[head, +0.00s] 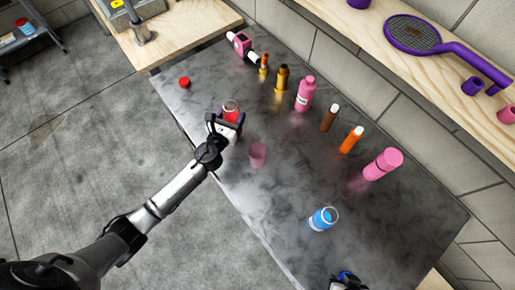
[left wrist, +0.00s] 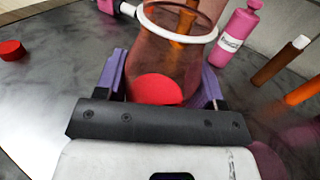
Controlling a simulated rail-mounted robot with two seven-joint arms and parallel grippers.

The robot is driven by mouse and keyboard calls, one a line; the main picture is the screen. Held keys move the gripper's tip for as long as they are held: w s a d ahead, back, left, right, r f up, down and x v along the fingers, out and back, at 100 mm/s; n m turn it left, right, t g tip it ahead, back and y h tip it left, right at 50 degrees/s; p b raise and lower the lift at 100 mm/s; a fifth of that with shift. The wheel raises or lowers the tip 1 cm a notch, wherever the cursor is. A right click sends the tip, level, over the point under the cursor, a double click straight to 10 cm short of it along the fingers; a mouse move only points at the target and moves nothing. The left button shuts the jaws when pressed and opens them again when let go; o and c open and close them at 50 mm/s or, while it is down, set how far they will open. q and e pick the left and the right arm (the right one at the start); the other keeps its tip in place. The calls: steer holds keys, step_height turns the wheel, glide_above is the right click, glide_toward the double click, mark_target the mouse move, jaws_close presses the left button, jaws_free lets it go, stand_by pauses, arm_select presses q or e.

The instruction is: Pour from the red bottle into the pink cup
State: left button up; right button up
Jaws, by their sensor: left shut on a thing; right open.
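The red bottle is a clear, open vessel with a pale rim and red contents; it shows in the head view (head: 231,107) and large in the left wrist view (left wrist: 170,60). My left gripper (head: 228,122) is shut on it, with purple fingers on both sides. The bottle looks roughly upright; I cannot tell whether it touches the table. The pink cup (head: 258,155), small and translucent, stands on the dark table just right of and below the left gripper, apart from it. My right gripper (head: 345,283) shows only partly at the bottom edge, open and away from both.
A red cap (head: 184,82) lies on the table (head: 280,190) at the left. An open blue bottle (head: 322,219) stands toward the front right. Along the back are a pink bottle (head: 305,94), a brown bottle (head: 329,118), an orange bottle (head: 351,140) and a pink cylinder (head: 383,164).

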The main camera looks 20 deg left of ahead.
arm_select(q)
steer(key=shift+s+d+f+m+h, duration=0.25)
steer(key=shift+s+h, duration=0.2)
steer(key=shift+s, duration=0.3)
steer(key=shift+s+d+f+m+h, duration=0.2)
steer(key=shift+s+d+m+h, duration=0.15)
steer(key=shift+s+h, duration=0.25)
steer(key=shift+s+d+f+m+h, duration=0.2)
steer(key=shift+s+d+m+h, duration=0.15)
steer(key=shift+s, duration=0.5)
steer(key=shift+r+m, duration=0.1)
steer(key=shift+m, duration=0.35)
arm_select(e)
steer(key=shift+d+r, duration=0.1)
steer(key=shift+r, duration=0.05)
